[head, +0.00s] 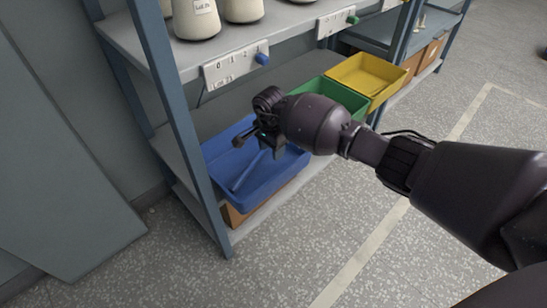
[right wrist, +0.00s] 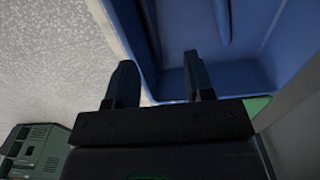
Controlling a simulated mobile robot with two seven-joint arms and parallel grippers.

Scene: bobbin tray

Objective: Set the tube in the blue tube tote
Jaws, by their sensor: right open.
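The blue tube tote (head: 277,183) stands on the lower shelf at the left end of the rack. A slim blue tube (head: 246,171) lies slanted inside it, with one end toward the near left. The tube also shows in part at the top of the right wrist view (right wrist: 222,18), against the blue tote (right wrist: 268,18). My right gripper (head: 247,138) is above the tote's back part. In the right wrist view its two fingers (right wrist: 160,80) are apart with nothing between them, clear of the tube. My left gripper is out of view.
A green tote (head: 328,88) and a yellow tote (head: 368,78) stand to the right of the blue one. The upper shelf (head: 182,60) holds pale cones and labels above my gripper. A blue-grey rack post (head: 180,120) rises at the left. The speckled floor in front is clear.

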